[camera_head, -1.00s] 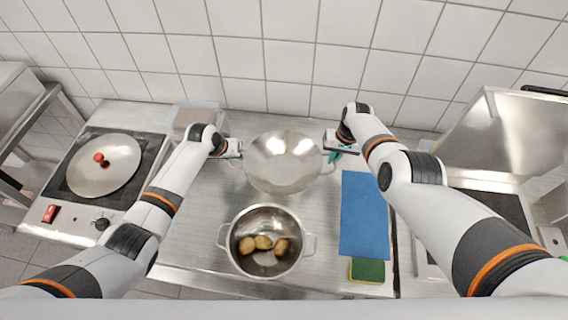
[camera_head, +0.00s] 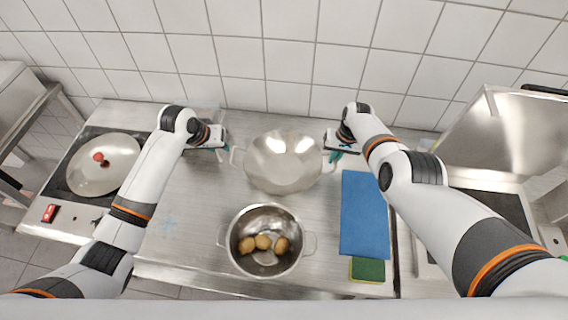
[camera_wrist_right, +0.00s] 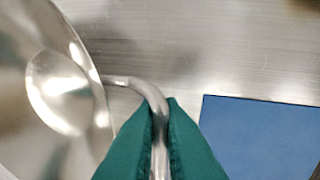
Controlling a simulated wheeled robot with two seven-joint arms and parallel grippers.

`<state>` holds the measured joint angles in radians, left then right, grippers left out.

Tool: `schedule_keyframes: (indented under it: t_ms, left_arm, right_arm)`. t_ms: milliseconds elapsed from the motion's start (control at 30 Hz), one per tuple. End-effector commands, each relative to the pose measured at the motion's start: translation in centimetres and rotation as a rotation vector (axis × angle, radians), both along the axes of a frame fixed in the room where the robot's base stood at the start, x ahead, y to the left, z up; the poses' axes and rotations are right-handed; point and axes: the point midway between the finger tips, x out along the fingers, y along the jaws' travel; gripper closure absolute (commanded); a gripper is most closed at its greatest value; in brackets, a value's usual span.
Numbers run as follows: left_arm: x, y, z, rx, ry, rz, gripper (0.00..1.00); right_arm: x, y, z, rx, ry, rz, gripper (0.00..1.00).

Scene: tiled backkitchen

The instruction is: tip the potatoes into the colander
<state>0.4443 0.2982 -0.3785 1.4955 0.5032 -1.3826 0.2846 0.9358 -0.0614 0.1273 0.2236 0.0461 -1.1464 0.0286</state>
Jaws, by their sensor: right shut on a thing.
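A wide, shiny metal bowl (camera_head: 282,165) with two side handles stands empty at the back middle of the counter. My right gripper (camera_head: 336,152) is shut on its right handle (camera_wrist_right: 158,118), which sits between the teal fingers in the right wrist view. My left gripper (camera_head: 226,148) is just left of the bowl's left handle (camera_head: 236,156), apart from it, holding nothing; it looks open, though its fingers are small. Three potatoes (camera_head: 263,242) lie in a deeper two-handled metal vessel (camera_head: 267,213) in front of the bowl. I cannot make out holes in either vessel.
A blue cloth (camera_head: 364,212) and a green-yellow sponge (camera_head: 367,269) lie to the right. A tiled wall (camera_head: 290,60) closes the back. The counter left of the potatoes is clear.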

Motion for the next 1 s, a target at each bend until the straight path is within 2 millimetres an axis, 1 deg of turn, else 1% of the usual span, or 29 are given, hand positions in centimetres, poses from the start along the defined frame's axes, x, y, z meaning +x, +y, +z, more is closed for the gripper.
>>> schedule_keyframes:
  t_ms: [33, 167, 200, 433, 533, 667, 767, 867, 900, 1000]
  left_arm:
    - [0.0, 0.0, 0.0, 0.0, 0.0, 0.0, 0.67]
    - [0.0, 0.0, 0.0, 0.0, 0.0, 0.0, 0.67]
    - [0.0, 0.0, 0.0, 0.0, 0.0, 0.0, 0.67]
    - [0.0, 0.0, 0.0, 0.0, 0.0, 0.0, 0.67]
    - [0.0, 0.0, 0.4, 0.0, 0.0, 0.0, 0.67]
    - [0.0, 0.0, 1.8, 0.0, -0.001, 0.0, 0.67]
    - [0.0, 0.0, 3.4, 0.0, -0.001, 0.0, 0.67]
    - [0.0, 0.0, 5.1, 0.0, -0.001, 0.0, 0.67]
    - [0.0, 0.0, 4.1, 0.0, 0.001, 0.0, 0.67]
    - [0.0, 0.0, 3.8, 0.0, 0.0, 0.0, 0.67]
  right_arm:
    - [0.1, 0.0, 0.1, 0.0, -0.003, -0.002, 0.91]
    - [0.1, 0.0, 0.1, 0.0, -0.002, -0.001, 0.7]
    - [0.1, 0.0, 0.1, 0.0, -0.002, -0.001, 0.67]
    - [0.0, 0.0, 0.1, 0.001, -0.001, 0.0, 0.67]
    - [0.0, 0.0, 0.4, 0.001, -0.001, 0.0, 0.67]
    - [0.0, -0.2, 1.9, 0.0, -0.001, 0.0, 0.67]
    - [0.0, -0.5, 3.6, 0.0, -0.003, -0.001, 0.67]
    - [0.0, -0.9, 5.8, 0.0, -0.003, -0.001, 0.67]
    - [0.0, -1.0, 5.2, 0.0, -0.003, -0.001, 0.67]
    - [0.0, -1.1, 5.9, 0.0, -0.004, -0.001, 0.67]
